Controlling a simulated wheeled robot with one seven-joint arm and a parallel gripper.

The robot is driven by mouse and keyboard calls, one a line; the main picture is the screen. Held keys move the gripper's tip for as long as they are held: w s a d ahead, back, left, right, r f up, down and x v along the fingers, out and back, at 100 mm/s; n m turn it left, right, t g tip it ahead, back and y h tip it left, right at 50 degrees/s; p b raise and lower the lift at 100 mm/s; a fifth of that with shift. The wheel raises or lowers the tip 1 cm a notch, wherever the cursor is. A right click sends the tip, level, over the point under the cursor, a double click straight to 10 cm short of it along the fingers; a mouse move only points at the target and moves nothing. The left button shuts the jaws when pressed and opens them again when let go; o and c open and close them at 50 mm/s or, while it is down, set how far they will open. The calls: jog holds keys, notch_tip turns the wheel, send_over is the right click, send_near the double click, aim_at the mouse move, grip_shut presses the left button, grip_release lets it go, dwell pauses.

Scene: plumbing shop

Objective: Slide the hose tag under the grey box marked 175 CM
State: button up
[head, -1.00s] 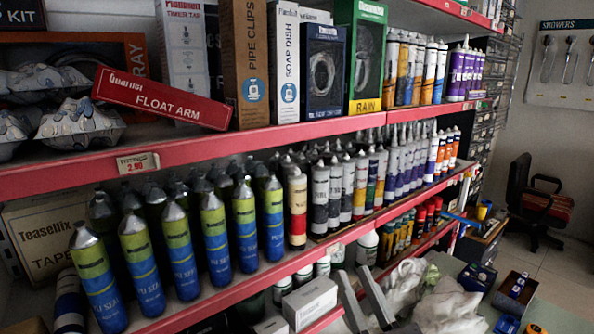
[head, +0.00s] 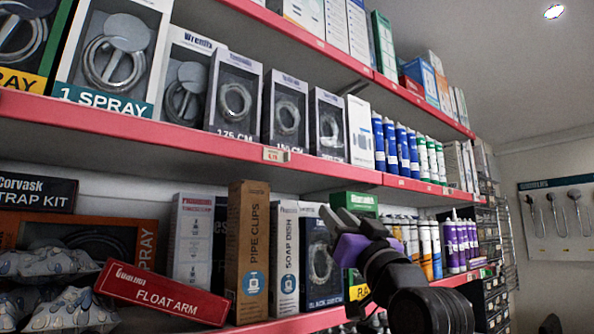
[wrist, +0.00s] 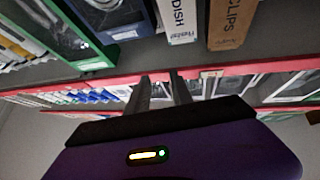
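The grey box marked 175 CM (head: 233,100) stands upright on the middle shelf in the head view, with a hose coil behind its window. The hose tag (head: 276,154), a small pale price tag, sits on that shelf's red front edge. It is right of the 175 CM box, about below the 150 CM box (head: 285,108). My gripper (head: 334,212) is below and right of the tag, apart from it, in front of the lower shelf's boxes. Its two fingers stand a little apart with nothing between them, as the wrist view (wrist: 160,82) also shows.
The red shelf edge (head: 200,138) runs across the head view. Below it stand the PIPE CLIPS box (head: 252,250), the SOAP DISH box (head: 286,262) and the tilted FLOAT ARM box (head: 160,294). Blue tubes (head: 402,150) stand farther right. The space before the red edge is clear.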

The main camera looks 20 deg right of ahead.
jog(key=s+a+r+n+g+y, duration=0.2)
jog(key=s+r, duration=0.1)
jog(key=r, duration=0.7)
jog(key=s+a+r+n+g+y, duration=0.1)
jog(key=s+a+r+n+y, duration=0.15)
jog(key=r, duration=0.75)
jog(key=g, duration=0.4)
send_near(289, 155)
jog(key=w, duration=0.1)
jog(key=p+x, duration=0.3)
jog(key=x, duration=0.4)
jog(key=shift+w+a+p, duration=0.2)
jog(key=shift+p, duration=0.15)
grip_shut()
